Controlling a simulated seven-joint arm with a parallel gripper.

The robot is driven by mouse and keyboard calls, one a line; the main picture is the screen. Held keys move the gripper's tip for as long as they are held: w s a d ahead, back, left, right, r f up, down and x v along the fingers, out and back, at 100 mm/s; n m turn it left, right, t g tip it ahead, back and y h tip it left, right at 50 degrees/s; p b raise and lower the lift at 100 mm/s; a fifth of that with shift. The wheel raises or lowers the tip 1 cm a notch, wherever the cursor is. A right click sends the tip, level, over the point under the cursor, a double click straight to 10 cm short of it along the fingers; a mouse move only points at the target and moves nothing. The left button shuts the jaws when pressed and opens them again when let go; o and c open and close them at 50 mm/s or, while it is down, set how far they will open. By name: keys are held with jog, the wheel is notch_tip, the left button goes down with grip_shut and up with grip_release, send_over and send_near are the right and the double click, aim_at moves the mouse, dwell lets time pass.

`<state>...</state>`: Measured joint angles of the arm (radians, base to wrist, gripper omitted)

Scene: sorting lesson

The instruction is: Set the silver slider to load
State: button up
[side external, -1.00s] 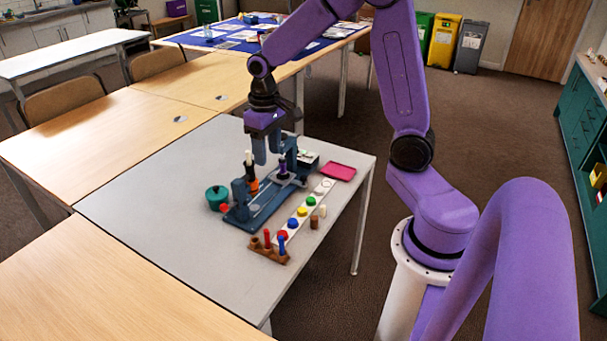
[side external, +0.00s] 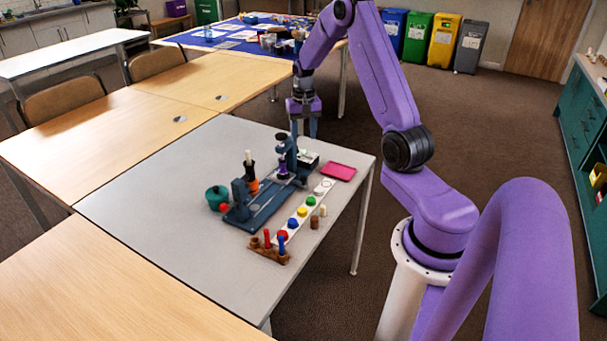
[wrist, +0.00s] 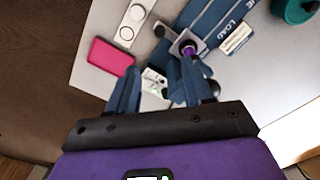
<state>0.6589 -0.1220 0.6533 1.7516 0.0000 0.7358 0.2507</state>
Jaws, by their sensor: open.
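The blue press-like fixture (side external: 243,214) stands on the grey table, with long rails and an upright at each end. What looks like the silver slider, a grey plate (wrist: 200,46) holding a small purple piece (wrist: 188,49), is at the fixture's far end. It is beside the printed word LOAD (wrist: 208,32) in the wrist view. In the side view the purple piece (side external: 283,170) shows by the far upright. My gripper (side external: 304,130) is open and empty, raised beyond that upright. In the wrist view its fingers (wrist: 157,85) are spread, the right one overlapping part of the fixture.
A pink tray (side external: 339,172) lies near the right table edge. A white strip with coloured discs (side external: 302,211) runs beside the fixture. A wooden peg holder (side external: 268,252) is at the front, a teal pot (side external: 216,196) at left. The left of the grey table is clear.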

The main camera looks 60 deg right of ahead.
aim_at(303, 177)
notch_tip(303, 177, down, 16)
jog(key=shift+r, duration=0.1)
dwell(0.4)
